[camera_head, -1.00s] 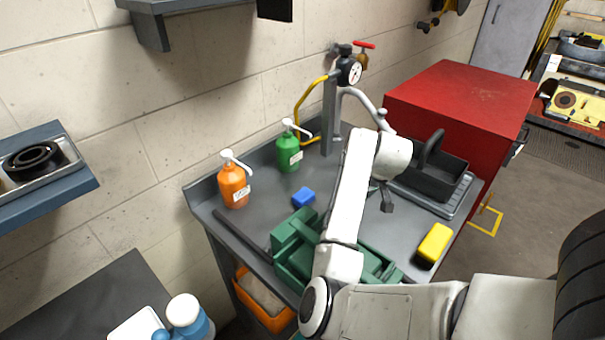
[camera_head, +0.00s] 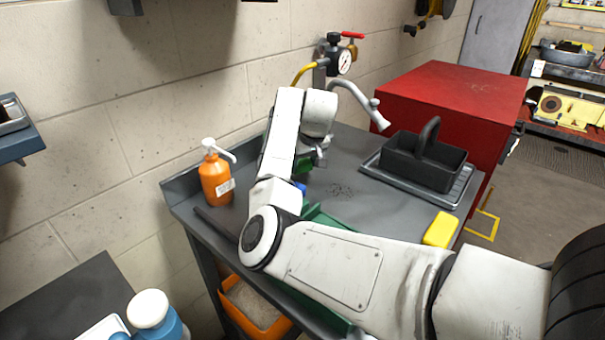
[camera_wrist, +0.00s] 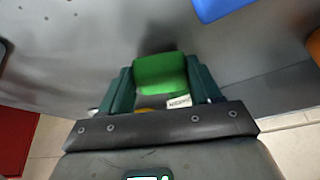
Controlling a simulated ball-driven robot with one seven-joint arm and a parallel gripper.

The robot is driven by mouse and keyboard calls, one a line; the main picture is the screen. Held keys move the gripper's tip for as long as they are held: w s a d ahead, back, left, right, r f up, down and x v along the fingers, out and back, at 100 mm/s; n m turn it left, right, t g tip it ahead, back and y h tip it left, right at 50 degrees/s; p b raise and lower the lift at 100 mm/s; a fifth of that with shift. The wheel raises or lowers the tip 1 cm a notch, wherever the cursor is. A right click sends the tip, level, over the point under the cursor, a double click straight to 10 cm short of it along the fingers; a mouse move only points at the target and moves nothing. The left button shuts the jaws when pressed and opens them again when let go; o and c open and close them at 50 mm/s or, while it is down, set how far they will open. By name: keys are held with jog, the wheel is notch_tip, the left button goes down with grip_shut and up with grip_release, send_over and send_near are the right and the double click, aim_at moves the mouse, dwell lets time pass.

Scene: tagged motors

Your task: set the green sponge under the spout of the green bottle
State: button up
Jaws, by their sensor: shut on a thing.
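My gripper (camera_head: 322,152) is over the grey bench near the wall, partly hidden by my arm in the head view. In the wrist view it (camera_wrist: 162,85) is shut on a bright green block, the green sponge (camera_wrist: 160,72), which sits between its two dark green fingers. A small white label and a bit of yellow show just below the sponge there.
An orange pump bottle (camera_head: 215,178) stands left of my arm. A blue block (camera_wrist: 222,7) lies near my gripper, with a dark green tray (camera_head: 322,217) in front. A yellow sponge (camera_head: 440,230) and black caddy (camera_head: 422,160) are at right. The bench middle (camera_head: 375,205) is clear.

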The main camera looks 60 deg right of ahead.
jog(key=shift+w+f+b, duration=0.15)
jog(key=shift+f+b, duration=0.5)
jog(key=shift+f, duration=0.15)
jog(key=shift+f, duration=0.1)
jog(key=o, duration=1.1)
jog(key=v, duration=1.2)
